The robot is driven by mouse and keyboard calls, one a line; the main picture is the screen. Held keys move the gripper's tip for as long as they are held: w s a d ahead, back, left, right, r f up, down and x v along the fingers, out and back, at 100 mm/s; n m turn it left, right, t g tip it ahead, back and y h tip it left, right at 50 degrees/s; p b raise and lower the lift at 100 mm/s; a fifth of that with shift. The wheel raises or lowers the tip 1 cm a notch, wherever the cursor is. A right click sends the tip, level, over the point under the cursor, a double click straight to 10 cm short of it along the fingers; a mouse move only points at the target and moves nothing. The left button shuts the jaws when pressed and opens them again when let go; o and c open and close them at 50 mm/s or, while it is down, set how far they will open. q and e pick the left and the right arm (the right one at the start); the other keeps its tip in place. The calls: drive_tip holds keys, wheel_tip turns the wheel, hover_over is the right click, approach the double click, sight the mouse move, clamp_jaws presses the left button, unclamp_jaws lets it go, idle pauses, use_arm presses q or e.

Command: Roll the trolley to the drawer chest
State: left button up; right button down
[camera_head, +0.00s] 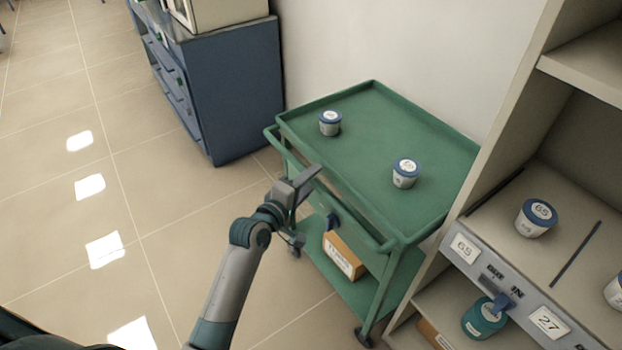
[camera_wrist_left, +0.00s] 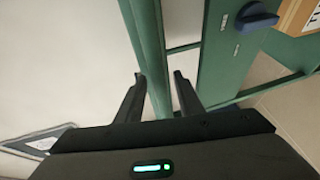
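My left gripper (camera_head: 304,183) is at the trolley's long front handle bar. In the left wrist view its two fingers (camera_wrist_left: 162,98) are apart, and the green bar (camera_wrist_left: 150,45) runs between them, nearer the left finger; I cannot tell whether they touch. The blue drawer chest (camera_head: 235,90) stands behind and left of the trolley, its drawer fronts facing left. My right gripper is not in view.
A beige shelf unit (camera_head: 468,243) with several tubs stands close on the trolley's right. An orange-brown box (camera_head: 343,257) lies on the trolley's lower shelf. A pale appliance (camera_head: 222,12) sits on the chest. The tiled floor (camera_head: 150,190) on the left is clear.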

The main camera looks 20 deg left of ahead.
use_arm(q)
drive_tip(key=shift+w, duration=0.1)
clamp_jaws()
